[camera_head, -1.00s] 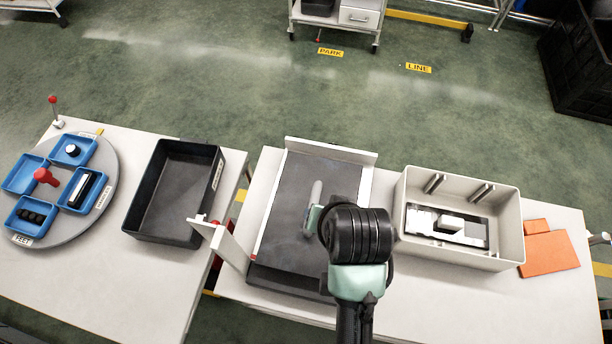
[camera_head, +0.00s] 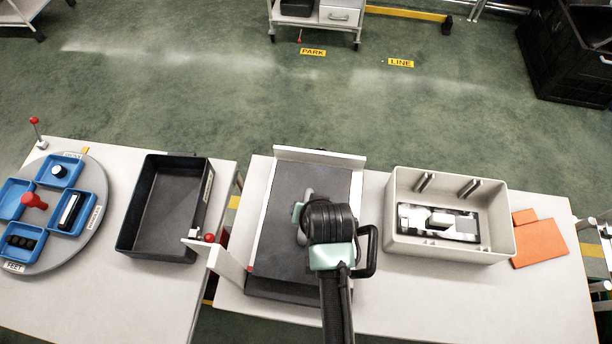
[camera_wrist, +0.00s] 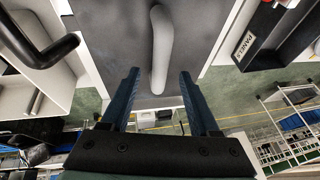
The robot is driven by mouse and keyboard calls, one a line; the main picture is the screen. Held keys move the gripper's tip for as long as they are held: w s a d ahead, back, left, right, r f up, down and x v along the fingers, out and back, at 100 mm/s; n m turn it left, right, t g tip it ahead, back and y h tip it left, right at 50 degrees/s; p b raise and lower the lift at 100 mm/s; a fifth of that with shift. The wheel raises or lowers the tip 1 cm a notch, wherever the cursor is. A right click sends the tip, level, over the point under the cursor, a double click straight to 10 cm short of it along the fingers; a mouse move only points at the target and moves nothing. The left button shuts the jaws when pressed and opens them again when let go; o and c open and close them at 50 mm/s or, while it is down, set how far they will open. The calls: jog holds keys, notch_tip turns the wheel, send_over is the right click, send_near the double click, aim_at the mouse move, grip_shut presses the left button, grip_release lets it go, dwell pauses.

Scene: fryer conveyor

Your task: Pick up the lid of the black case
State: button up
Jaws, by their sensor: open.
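A dark, flat-topped panel (camera_head: 268,252) lies between white rails in the middle of the bench. It also fills the upper middle of the wrist view (camera_wrist: 110,45). A rounded light-grey handle (camera_wrist: 160,28) stands on it. I cannot tell whether this panel is the case lid. My gripper (camera_wrist: 160,78) is open and empty, its two blue-grey fingers apart on either side of the handle's near end. In the head view my gripper (camera_head: 302,214) is over the panel, and my wrist hides part of the panel and handle.
A pale grey bin (camera_head: 402,178) holding a black-and-white part stands to the right, with orange sheets (camera_head: 540,244) beyond it. A black open tray (camera_head: 148,180) is to the left. Blue trays sit on a round turntable (camera_head: 98,215). A white upright (camera_head: 228,265) stands close left.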

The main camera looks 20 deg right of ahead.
jog(key=shift+p+x, duration=0.4)
jog(key=shift+x, duration=1.7)
jog(key=shift+s+a, duration=0.1)
jog(key=shift+s, duration=0.05)
jog(key=shift+c, duration=0.2)
grip_shut()
